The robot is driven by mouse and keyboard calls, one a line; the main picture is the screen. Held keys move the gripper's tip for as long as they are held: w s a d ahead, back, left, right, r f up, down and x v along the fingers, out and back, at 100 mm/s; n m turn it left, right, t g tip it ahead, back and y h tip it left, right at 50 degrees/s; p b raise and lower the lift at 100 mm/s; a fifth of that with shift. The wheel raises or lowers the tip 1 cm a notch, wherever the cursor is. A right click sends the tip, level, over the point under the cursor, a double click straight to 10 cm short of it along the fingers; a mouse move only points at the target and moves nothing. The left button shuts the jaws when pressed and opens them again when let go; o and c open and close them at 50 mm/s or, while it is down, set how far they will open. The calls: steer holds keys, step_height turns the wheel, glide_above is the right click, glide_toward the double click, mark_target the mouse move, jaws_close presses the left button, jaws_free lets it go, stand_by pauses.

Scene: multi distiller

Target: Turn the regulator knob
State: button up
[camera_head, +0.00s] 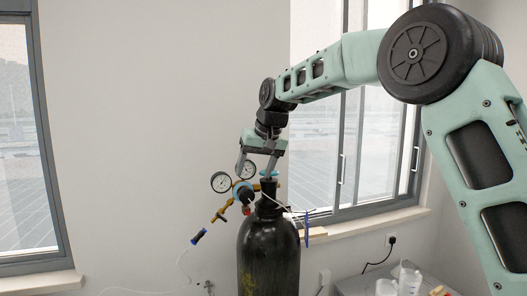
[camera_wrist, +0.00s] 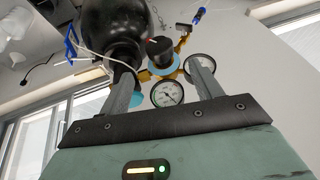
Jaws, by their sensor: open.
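The regulator knob (camera_head: 245,195) is a dark round knob in front of a blue disc, on a brass regulator at the neck of a black gas cylinder (camera_head: 268,250). In the wrist view the knob (camera_wrist: 160,49) is a black cylinder with a red mark, beyond my fingertips. Two white-faced gauges (camera_head: 221,182) sit by it; one gauge (camera_wrist: 166,93) shows between my fingers in the wrist view. My gripper (camera_head: 253,177) points down from above the regulator, open, with nothing held between its fingers. I cannot tell whether a finger touches the cylinder valve or a gauge.
A table with white bottles (camera_head: 408,280) stands at lower right. Windows and a sill are behind; the wall at left is clear.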

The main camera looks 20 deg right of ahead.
steer(key=b+v, duration=0.1)
steer(key=v, duration=0.7)
steer(key=shift+r, duration=0.3)
steer(key=s+a+f+n+g+b, duration=0.1)
steer(key=s+a+f+n+b, duration=0.1)
steer(key=s+a+f, duration=0.5)
steer(key=s+a+f+n+g+b, duration=0.2)
steer(key=s+a+f, duration=0.3)
steer(key=s+f, duration=0.5)
steer(key=s+d+f+n+b, duration=0.1)
steer(key=s+f+n, duration=0.1)
steer(key=s+f, duration=0.6)
steer(key=s+d+f+n+g+h+b, duration=0.1)
steer(key=s+f+n+b, duration=0.1)
steer(key=s+f, duration=0.7)
steer(key=s, duration=0.6)
steer(key=shift+s+d+g, duration=0.3)
steer(key=shift+s+d, duration=0.05)
steer(key=shift+s, duration=0.05)
steer(key=shift+c, duration=0.2)
